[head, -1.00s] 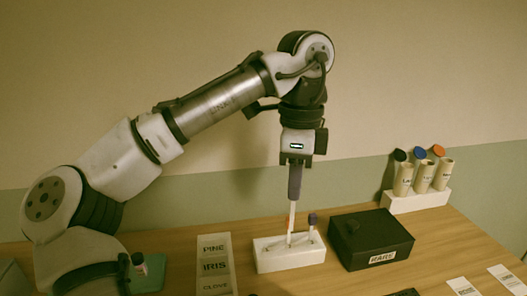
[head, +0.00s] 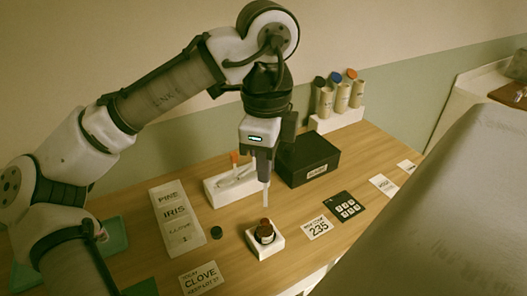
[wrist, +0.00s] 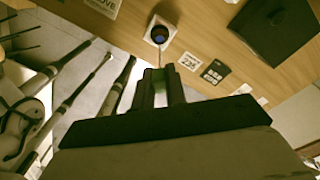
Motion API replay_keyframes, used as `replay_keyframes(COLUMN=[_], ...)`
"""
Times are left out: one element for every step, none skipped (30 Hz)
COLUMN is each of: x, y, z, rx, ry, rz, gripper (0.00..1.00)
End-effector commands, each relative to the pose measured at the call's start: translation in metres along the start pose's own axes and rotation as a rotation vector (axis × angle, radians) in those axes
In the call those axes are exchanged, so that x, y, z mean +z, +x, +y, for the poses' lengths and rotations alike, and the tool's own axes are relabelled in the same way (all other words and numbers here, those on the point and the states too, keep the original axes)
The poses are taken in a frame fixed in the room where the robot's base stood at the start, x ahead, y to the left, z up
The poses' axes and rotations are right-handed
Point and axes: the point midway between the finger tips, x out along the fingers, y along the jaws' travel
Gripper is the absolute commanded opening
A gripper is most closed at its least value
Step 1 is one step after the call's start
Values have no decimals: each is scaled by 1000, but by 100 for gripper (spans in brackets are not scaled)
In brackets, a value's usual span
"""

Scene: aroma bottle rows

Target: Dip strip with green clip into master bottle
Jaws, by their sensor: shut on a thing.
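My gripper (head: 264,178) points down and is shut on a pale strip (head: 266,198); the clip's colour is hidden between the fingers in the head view. A small brown bottle (head: 265,233) stands in a white square block (head: 265,249) on the table. The strip's lower end appears just above the bottle's top, apart from it. In the wrist view my gripper's fingertips (wrist: 160,77) lie below the bottle (wrist: 159,34), whose top shows dark and round. A white strip holder (head: 216,196) stands behind, with an orange-clipped strip (head: 234,158).
A dark round cap (head: 216,232) lies left of the bottle. Label cards, including a CLOVE card (head: 201,279) and a 235 card (head: 318,228), lie around. A black box (head: 308,160) and a white rack (head: 336,121) of capped tubes stand behind. A large grey surface fills the right foreground.

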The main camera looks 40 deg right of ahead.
Motion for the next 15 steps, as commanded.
replay_keyframes(x=[0,0,0,0,0,0,0,0,0,0,0,0,0,0,0], y=[0,0,-1,-1,-1,-2,-2,-2,-2,-3,-3,4,6,8,11], z=[0,0,0,0,0,0,0,0,0,0,0,0,0,0,0], rx=[0,0,0,0,0,0,0,1,1,1,1,2,1,1,1], ry=[0,0,-1,-1,-1,-1,-1,-1,-1,0,0,0,0,0,0], rz=[0,0,0,0,0,0,0,0,0,1,1,1,1,1,1], gripper=[0,0,0,0,0,0,0,0,0,0,0,0,0,0,0])
